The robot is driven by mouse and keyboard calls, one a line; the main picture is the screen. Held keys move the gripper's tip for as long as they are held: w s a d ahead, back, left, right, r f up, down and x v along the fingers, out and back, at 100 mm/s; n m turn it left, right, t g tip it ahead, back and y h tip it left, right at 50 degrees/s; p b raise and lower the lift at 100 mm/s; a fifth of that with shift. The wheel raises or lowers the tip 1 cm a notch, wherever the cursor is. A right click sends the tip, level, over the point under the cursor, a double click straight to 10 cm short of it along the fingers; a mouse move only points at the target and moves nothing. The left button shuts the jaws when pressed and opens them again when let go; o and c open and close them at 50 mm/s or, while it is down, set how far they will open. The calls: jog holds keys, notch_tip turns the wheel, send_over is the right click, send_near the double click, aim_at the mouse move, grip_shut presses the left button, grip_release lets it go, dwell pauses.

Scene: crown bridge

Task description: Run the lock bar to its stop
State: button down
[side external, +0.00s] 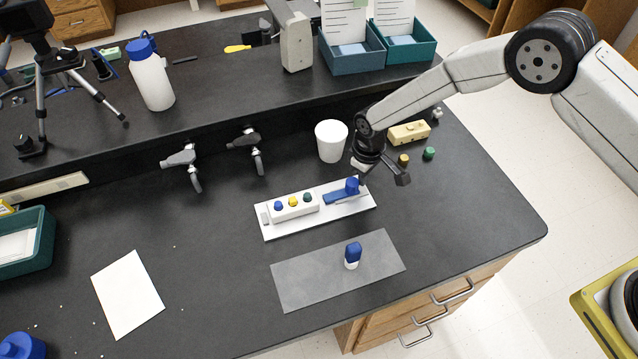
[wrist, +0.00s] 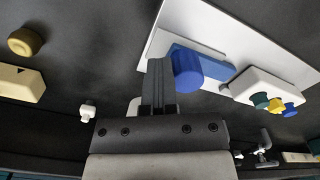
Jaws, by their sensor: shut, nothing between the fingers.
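The lock bar appears to be the blue bar (side external: 339,197) on a white base plate (side external: 272,233); it also shows in the wrist view (wrist: 208,61). A blue round knob (side external: 352,186) stands up at the bar's right end. A white block (side external: 294,208) with blue, yellow and green pegs sits left of the bar on the plate, close to the bar's left end. My gripper (side external: 362,181) is shut and empty, just right of the knob. In the wrist view my fingers (wrist: 160,73) lie beside the knob (wrist: 187,71); I cannot tell whether they touch it.
A white cup (side external: 331,141) stands behind the plate. A yellowish block (side external: 408,133), a brass knob (side external: 403,160) and a green knob (side external: 429,153) are at the back right. A grey mat (side external: 300,291) in front carries a blue-and-white bottle (side external: 352,255). Left of the plate is open bench.

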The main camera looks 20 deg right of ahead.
jog(key=shift+a, duration=1.15)
jog(key=shift+d, duration=0.75)
jog(key=shift+d, duration=0.1)
jog(key=shift+r, duration=0.1)
notch_tip(320, 180, up, 7)
dwell(1.0)
